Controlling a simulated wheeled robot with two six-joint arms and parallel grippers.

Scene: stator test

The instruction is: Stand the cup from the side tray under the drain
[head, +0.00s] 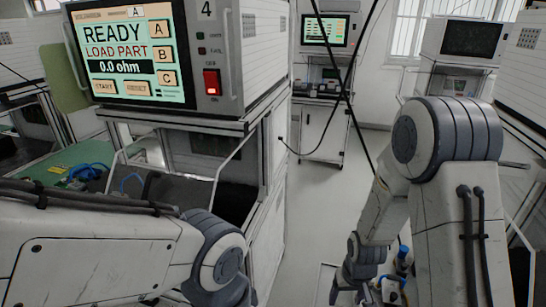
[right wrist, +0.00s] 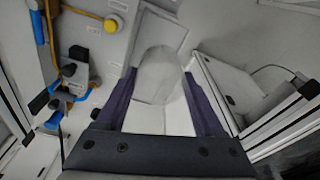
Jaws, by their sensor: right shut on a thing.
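My right gripper (right wrist: 160,82) has its two purple fingers on either side of a pale grey, rounded cup (right wrist: 160,70) in the right wrist view, and is shut on it. The cup's lower part blends with the pale surfaces behind it. In the head view my right arm reaches down at the lower right, and the cup cannot be made out there. A dark fitting with blue and orange parts (right wrist: 72,78), possibly the drain, is left of the cup, apart from it. A grey framed panel, possibly the side tray (right wrist: 176,32), lies behind the cup. My left gripper is out of view.
The test machine with its READY screen (head: 128,50) stands at the left above a bench with a green mat (head: 50,160). A yellow button (right wrist: 112,24) is on the pale panel. Clear floor (head: 325,195) runs between the machines. A cable hangs across the aisle.

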